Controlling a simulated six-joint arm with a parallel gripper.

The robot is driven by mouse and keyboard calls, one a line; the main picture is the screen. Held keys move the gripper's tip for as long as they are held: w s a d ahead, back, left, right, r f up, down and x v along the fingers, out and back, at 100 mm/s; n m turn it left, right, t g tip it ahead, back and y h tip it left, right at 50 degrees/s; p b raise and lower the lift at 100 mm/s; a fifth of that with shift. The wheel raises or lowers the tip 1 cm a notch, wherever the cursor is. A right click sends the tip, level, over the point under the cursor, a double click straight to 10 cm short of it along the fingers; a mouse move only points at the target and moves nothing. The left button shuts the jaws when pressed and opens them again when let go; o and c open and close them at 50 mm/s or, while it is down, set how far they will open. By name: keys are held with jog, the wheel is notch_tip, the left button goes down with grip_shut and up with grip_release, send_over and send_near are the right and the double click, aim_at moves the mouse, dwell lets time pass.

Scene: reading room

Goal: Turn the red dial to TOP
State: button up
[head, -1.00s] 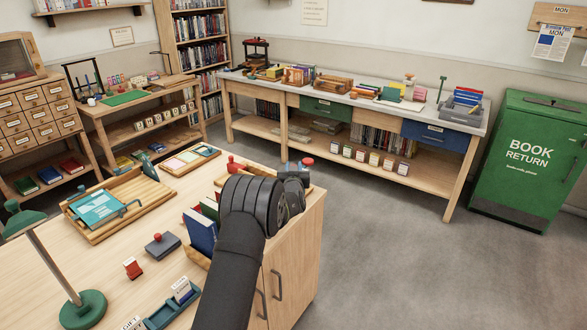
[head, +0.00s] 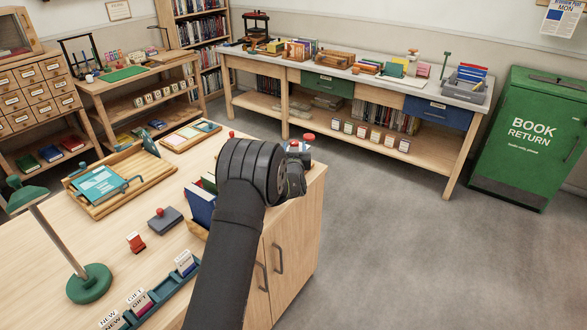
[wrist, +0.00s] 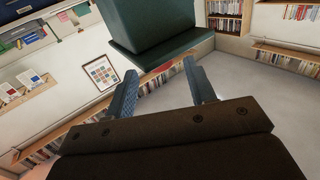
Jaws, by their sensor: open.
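I cannot make out the red dial for certain in either view. A small red round top (head: 309,137) on a grey body shows just beyond my wrist at the desk's far right corner, partly hidden; I cannot tell whether it is the dial. My gripper (wrist: 160,68) shows in the wrist view with its two fingers apart and nothing between them. A dark green block-like thing (wrist: 160,22) stands beyond the fingertips. In the head view my dark wrist hides most of the gripper over the desk's right side.
The wooden desk (head: 60,245) holds a green lamp (head: 90,283), a red-knobbed stamp (head: 165,217), a wooden tray (head: 150,175), blue books (head: 201,205) and a blue card rack (head: 165,300). A long bench (head: 345,75) and a green book return bin (head: 530,135) stand beyond open floor.

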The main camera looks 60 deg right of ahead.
jog(key=v, duration=1.3)
jog(key=shift+a, duration=0.3)
jog(key=shift+o, duration=0.2)
jog(key=shift+s, duration=0.15)
